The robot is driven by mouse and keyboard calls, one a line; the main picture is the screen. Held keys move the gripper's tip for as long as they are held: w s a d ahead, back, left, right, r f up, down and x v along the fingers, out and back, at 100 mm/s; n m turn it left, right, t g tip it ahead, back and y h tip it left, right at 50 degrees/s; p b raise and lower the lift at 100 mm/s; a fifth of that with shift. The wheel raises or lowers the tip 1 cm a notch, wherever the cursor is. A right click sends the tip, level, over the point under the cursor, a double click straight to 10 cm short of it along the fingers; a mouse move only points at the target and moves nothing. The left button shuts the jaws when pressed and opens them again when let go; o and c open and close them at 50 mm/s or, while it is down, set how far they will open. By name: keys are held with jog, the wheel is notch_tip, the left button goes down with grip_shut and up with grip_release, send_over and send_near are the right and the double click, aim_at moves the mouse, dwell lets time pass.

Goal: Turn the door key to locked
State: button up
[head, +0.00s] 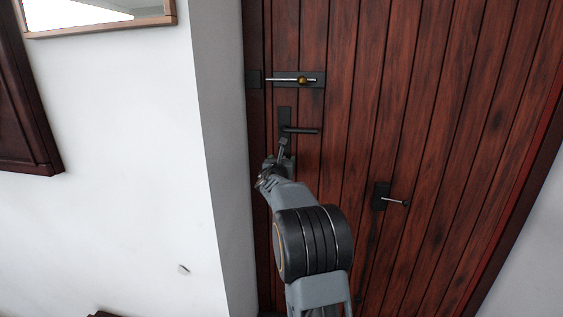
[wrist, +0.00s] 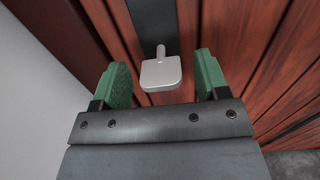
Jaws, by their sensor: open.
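The door key (wrist: 161,73) is a pale metal key with a flat, rounded-square bow, set in a dark plate (wrist: 153,22) on the wooden door. In the wrist view its bow lies between my two green fingers, with a gap on either side. My gripper (wrist: 160,80) is open and touches nothing that I can see. In the head view my gripper (head: 283,148) is just below the door handle (head: 301,130), and the key is hidden there behind my arm and gripper.
The dark red plank door (head: 430,110) fills the middle and right. A bolt with a brass knob (head: 301,80) is above the handle. A small lever on a dark plate (head: 382,196) is at lower right. The white wall (head: 120,130) stands close on the left.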

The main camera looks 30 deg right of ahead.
jog(key=c, duration=0.9)
jog(key=shift+f+b, duration=0.15)
jog(key=shift+b, duration=0.45)
jog(key=m+b, duration=0.2)
jog(key=b, duration=0.1)
jog(key=shift+f, duration=0.2)
jog(key=m+b, duration=0.6)
jog(key=shift+d, duration=0.1)
jog(key=m+b, duration=0.4)
jog(key=m, duration=0.1)
jog(key=shift+s+b, duration=0.1)
jog(key=shift+b, duration=0.25)
jog(key=shift+r+m+b, duration=0.1)
jog(key=shift+m+b, duration=1.25)
jog(key=shift+m, duration=1.05)
